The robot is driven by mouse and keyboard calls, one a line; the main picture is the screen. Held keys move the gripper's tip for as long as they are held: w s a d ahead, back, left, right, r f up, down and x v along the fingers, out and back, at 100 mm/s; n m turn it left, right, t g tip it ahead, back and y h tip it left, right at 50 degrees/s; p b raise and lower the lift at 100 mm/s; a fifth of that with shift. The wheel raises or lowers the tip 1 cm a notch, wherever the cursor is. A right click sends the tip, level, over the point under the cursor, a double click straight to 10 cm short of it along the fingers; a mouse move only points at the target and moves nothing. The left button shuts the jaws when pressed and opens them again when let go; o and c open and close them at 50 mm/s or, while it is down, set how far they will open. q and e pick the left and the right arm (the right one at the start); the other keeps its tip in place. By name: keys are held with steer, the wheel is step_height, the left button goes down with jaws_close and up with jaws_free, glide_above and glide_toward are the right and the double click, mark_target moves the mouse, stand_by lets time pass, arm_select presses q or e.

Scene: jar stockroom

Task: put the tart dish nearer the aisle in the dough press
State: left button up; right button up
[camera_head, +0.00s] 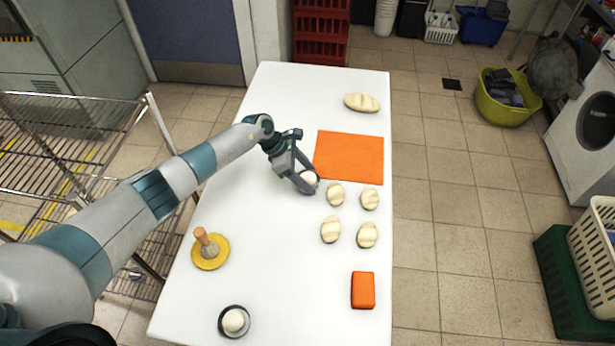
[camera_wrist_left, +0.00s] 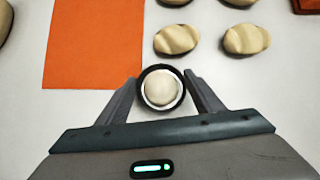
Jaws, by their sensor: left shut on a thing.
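My left gripper (camera_head: 307,183) is shut on a small dark round tart dish (camera_wrist_left: 141,84) with a pale dough ball in it. In the left wrist view the dish sits between the two fingertips, just in front of the orange mat's edge. I cannot tell whether it touches the table. A second dark tart dish (camera_head: 247,326), also with a dough ball, stands at the near end of the table. A yellow round base with a wooden-handled piece on it (camera_head: 221,256), apparently the dough press, stands on the left side. My right gripper is not in view.
The white table (camera_head: 285,270) holds an orange mat (camera_head: 350,155), several rolls (camera_head: 331,229), a loaf (camera_head: 362,102) and an orange block (camera_head: 363,290). Wire racks (camera_head: 90,140) stand to the left. The table's middle left is clear, and open floor lies to its right.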

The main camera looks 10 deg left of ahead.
arm_select(q)
steer(key=shift+f, duration=0.7)
steer(key=shift+f, duration=0.1)
steer(key=o, duration=1.1)
steer(key=shift+c, duration=0.2)
steer(key=w+b+v, duration=0.1)
steer(key=b+v, duration=0.1)
steer(key=v, duration=1)
steer(key=shift+s+b, duration=0.35)
steer(key=shift+s, duration=0.1)
